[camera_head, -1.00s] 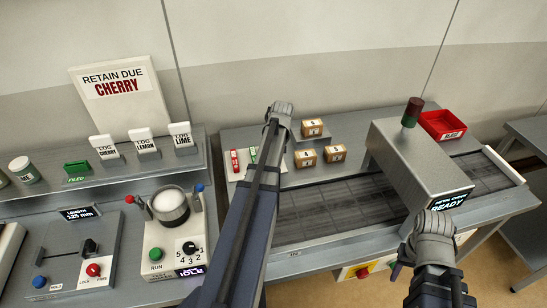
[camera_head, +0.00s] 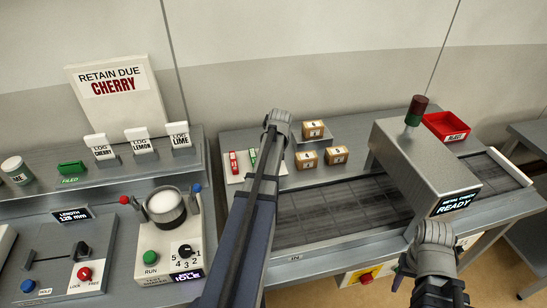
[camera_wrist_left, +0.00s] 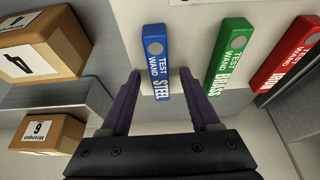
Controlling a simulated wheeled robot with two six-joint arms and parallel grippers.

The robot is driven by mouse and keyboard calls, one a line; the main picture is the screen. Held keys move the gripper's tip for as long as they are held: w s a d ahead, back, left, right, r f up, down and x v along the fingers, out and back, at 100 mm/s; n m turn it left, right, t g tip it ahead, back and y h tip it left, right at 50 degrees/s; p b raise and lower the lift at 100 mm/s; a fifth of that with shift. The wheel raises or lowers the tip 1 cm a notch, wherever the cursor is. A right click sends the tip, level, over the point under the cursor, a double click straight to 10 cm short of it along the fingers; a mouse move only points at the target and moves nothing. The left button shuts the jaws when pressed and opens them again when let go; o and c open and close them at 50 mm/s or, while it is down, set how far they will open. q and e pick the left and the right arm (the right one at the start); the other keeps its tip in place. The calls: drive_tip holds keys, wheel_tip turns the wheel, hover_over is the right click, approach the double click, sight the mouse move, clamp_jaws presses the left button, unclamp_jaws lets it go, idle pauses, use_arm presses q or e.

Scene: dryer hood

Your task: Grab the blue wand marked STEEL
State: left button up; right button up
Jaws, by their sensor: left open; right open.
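The blue wand marked STEEL (camera_wrist_left: 157,58) lies on a pale holder in the left wrist view, its lettered end toward me. My left gripper (camera_wrist_left: 161,74) is open, with one finger on each side of the wand's lettered part. Gaps show between the fingers and the wand. In the head view my left arm hides the blue wand and the left gripper's fingers. My right gripper (camera_head: 400,277) is at the lower right, in front of the conveyor table and away from the wands; only a bit of its fingers shows.
The green BRASS wand (camera_wrist_left: 230,55) and a red wand (camera_wrist_left: 288,55) lie to the right of the blue one. Small numbered boxes (camera_wrist_left: 45,45) stand close on the left. The metal check hood (camera_head: 425,165) stands over the conveyor (camera_head: 345,207), right of my left arm.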

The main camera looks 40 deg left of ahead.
use_arm(q)
drive_tip(key=shift+f, duration=0.1)
clamp_jaws()
idle(0.3)
idle(0.4)
wheel_tip(320, 180, up, 11)
drive_tip(key=p, duration=1)
drive_tip(key=shift+f+p, duration=0.2)
drive_tip(key=shift+p, duration=0.1)
